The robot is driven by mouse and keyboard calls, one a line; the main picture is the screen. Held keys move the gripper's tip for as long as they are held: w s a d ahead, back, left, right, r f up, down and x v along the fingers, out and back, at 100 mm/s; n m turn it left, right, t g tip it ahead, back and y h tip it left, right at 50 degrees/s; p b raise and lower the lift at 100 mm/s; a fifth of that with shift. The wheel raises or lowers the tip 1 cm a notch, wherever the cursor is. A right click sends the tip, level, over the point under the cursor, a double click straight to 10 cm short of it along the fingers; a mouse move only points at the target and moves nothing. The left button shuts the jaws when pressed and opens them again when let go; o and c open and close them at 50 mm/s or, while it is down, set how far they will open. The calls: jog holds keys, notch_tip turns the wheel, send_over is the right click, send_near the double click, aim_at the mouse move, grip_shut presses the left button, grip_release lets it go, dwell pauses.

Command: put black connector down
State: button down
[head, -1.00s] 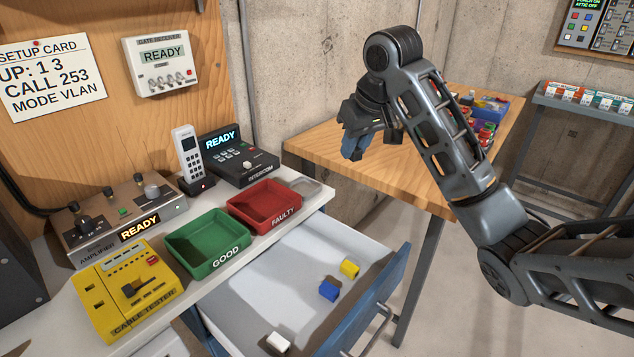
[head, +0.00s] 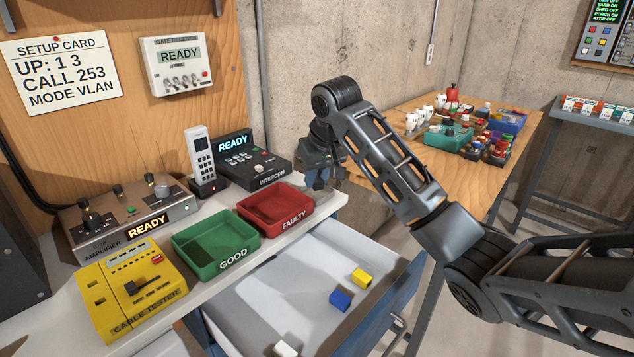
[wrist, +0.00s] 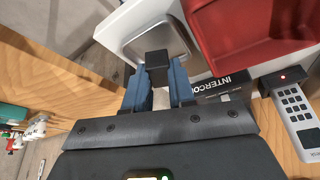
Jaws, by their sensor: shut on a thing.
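The black connector (wrist: 157,62) shows in the wrist view as a small dark block between the tips of my blue fingers. My gripper (wrist: 157,75) is shut on it. In the head view my gripper (head: 320,175) hangs fingers down near the far right end of the white desk, to the right of the red FAULTY tray; I cannot make out the connector there. In the wrist view the connector appears over a shallow grey metal dish (wrist: 140,43) on the desk end. How high it is above the dish I cannot tell.
The red FAULTY tray (head: 272,209) and green GOOD tray (head: 205,255) stand on the desk (head: 60,332). The intercom (head: 262,165) and handset (head: 201,155) are behind. An open drawer (head: 270,318) holds blue, yellow and white pieces. A cluttered wooden table (head: 410,170) stands behind.

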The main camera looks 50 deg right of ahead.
jog(key=shift+f, duration=1.15)
jog(key=c, duration=1.2)
grip_release()
